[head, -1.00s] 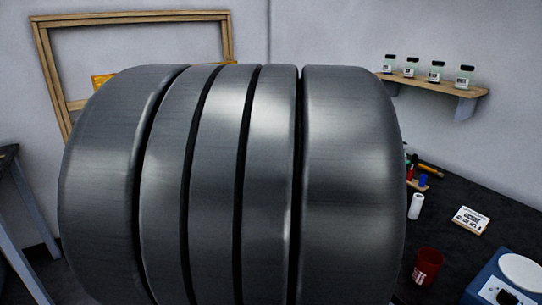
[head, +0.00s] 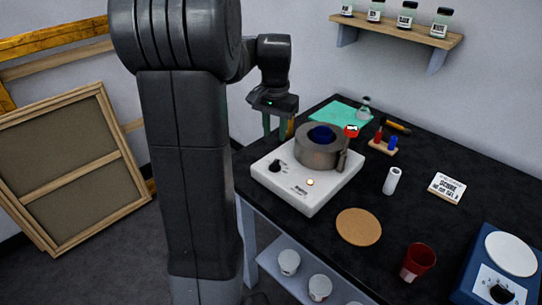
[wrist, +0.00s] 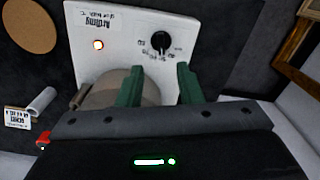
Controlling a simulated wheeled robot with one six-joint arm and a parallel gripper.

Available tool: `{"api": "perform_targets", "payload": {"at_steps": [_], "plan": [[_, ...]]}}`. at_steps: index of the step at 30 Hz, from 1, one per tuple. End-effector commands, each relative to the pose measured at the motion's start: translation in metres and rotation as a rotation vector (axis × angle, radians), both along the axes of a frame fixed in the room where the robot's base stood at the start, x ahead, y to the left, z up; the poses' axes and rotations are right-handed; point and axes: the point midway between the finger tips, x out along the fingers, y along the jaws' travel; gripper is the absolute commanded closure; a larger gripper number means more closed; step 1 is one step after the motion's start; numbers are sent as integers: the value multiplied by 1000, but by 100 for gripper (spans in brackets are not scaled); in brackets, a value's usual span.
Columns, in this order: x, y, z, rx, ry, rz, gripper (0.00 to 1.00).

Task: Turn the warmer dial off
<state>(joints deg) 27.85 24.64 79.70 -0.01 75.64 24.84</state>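The warmer (head: 325,193) is a white box on the black table, with a grey metal ring-shaped top (head: 318,158) holding something blue. Its black dial (head: 275,166) is on the front left of the panel, and a small orange light (head: 310,183) glows on the panel. In the wrist view the dial (wrist: 160,42) is beyond my fingertips, between their lines; its setting is too small to read. My gripper (head: 277,135) has green fingers and is just behind the warmer's left end. In the wrist view my gripper (wrist: 159,72) is open, with its fingers apart and not touching the dial.
A blue device (head: 490,285) with a white plate and black dial is at the right front. A red cup (head: 418,262), cork mat (head: 359,226), white roll (head: 392,181) and label card (head: 447,187) lie on the table. A bottle shelf (head: 405,30) is on the wall.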

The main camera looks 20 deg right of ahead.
Motion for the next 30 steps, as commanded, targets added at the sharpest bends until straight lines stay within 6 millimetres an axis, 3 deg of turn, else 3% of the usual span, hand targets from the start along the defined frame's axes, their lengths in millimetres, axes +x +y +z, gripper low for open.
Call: {"api": "perform_targets", "payload": {"at_steps": [9, 15, 28, 30], "plan": [[0, 1, -70, 3, 5, 2, 67], [0, 1, -98, 2, 3, 2, 67], [0, 0, -108, 0, 0, 2, 67], [0, 1, -108, 0, 0, 2, 79]]}}
